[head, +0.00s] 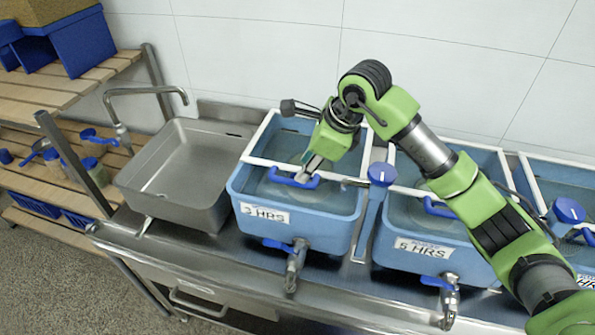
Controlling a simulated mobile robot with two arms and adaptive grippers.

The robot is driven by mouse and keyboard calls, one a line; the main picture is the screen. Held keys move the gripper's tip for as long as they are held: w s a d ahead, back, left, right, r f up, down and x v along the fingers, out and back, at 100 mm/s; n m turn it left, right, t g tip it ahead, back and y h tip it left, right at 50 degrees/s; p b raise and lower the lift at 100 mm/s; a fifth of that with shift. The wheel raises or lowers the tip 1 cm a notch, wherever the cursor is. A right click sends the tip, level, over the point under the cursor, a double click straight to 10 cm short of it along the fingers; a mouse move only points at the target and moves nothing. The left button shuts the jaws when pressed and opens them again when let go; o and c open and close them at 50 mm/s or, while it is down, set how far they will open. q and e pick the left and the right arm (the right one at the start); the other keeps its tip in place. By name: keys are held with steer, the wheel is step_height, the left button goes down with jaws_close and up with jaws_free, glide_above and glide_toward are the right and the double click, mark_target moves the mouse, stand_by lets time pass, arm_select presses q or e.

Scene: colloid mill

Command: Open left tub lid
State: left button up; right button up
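The left tub (290,226) is blue, has a label that seems to read "3 HRS", and stands on the steel counter right of the sink. Its clear lid (262,190) lies flat on top and looks closed. The lid's blue handle (283,178) is near the middle. My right gripper (306,172) reaches in from the right and points down at the handle's right part, touching it or very close. Its fingertips are small and partly hidden, so I cannot tell whether they grip the handle. My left gripper is not in view.
A blue-capped post (381,176) rises between the tubs. A steel sink (182,172) with a tap is on the left. A blue-handled drain valve (294,262) sticks out in front.

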steer(key=p+x, duration=0.1)
steer(key=x, duration=0.5)
steer(key=shift+f+p, duration=0.15)
steer(key=shift+p, duration=0.15)
steer(key=shift+c, duration=0.5)
jaws_close()
